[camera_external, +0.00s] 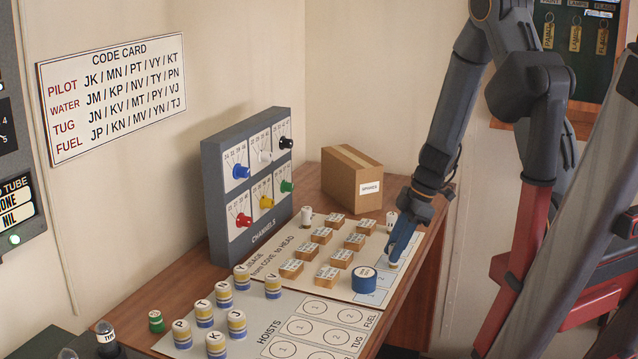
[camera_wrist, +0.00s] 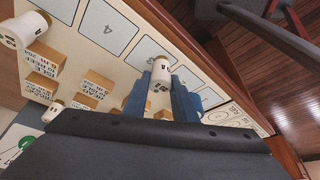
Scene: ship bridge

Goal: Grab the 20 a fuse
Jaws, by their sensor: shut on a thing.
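My gripper (camera_external: 400,245) reaches down to the right side of the white board (camera_external: 296,243) on the wooden desk. In the wrist view its two blue fingers are shut around a small white cylindrical fuse (camera_wrist: 161,74) with a dark cap. The printing on this fuse is too small to read surely. In the external view the fingers hide most of it. I cannot tell whether it still touches the board. Two other white cylinders stand on the board, one at its back left (camera_external: 307,216) and one at the back right (camera_external: 391,220).
Several wooden blocks (camera_external: 340,258) and a blue round piece (camera_external: 364,279) lie close to my gripper. A cardboard box (camera_external: 350,182) and a grey channel panel (camera_external: 222,195) stand behind. Several striped pieces (camera_external: 237,325) are at the front left.

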